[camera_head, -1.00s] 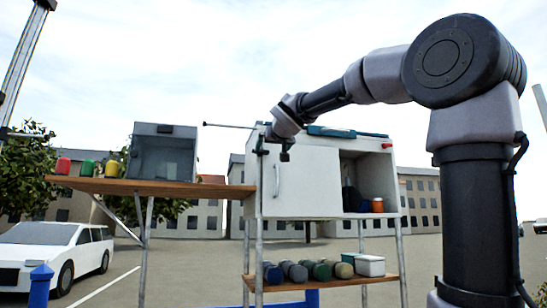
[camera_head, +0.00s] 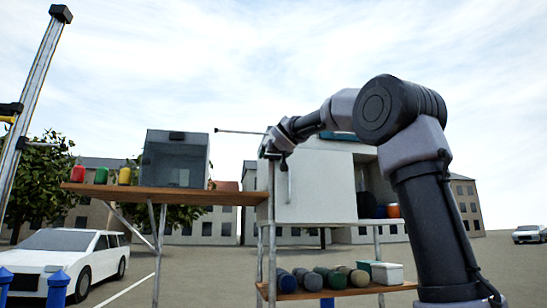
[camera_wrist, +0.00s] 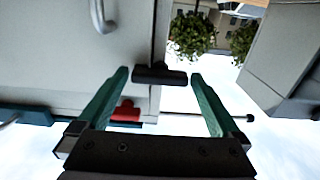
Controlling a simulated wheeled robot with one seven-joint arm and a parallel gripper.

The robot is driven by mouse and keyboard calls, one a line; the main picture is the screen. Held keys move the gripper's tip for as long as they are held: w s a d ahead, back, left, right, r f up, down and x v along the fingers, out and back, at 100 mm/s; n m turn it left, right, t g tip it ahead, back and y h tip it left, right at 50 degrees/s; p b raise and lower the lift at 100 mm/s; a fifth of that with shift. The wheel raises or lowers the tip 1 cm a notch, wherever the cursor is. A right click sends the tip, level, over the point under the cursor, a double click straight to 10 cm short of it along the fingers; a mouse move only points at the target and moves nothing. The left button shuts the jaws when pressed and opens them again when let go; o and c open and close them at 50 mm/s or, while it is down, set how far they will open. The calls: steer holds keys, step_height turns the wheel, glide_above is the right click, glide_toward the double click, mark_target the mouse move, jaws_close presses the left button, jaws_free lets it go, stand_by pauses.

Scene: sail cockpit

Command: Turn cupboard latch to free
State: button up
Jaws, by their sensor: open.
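The cupboard (camera_head: 314,187) is a white box on a metal frame, with a closed door and an upright handle (camera_head: 289,187). The handle also shows in the wrist view (camera_wrist: 103,16). A dark bar, which looks like the latch (camera_wrist: 160,76), lies crosswise at the door's edge in the wrist view. My gripper (camera_wrist: 160,73) is open, its two green fingers either side of the bar and apart from it. A red piece (camera_wrist: 127,112) shows near the left finger. In the head view my gripper (camera_head: 275,152) is at the cupboard's upper left corner and covers the latch area.
A wooden shelf (camera_head: 165,193) on the left holds a grey box (camera_head: 174,160) and several coloured bottles. A thin rod (camera_head: 238,131) sticks out left from the cupboard top. An open bay on the right holds an orange jar (camera_head: 393,210). Rolls lie on a lower shelf (camera_head: 340,291).

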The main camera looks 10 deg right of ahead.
steer(key=c, duration=1.1)
steer(key=shift+c, duration=0.2)
steer(key=shift+n, duration=0.3)
steer(key=n, duration=0.3)
steer(key=shift+n, duration=0.3)
steer(key=n, duration=0.4)
steer(key=shift+f+n, duration=0.1)
steer(key=shift+n, duration=0.2)
steer(key=n, duration=0.4)
steer(key=shift+f+n, duration=0.1)
steer(key=shift+n, duration=2.4)
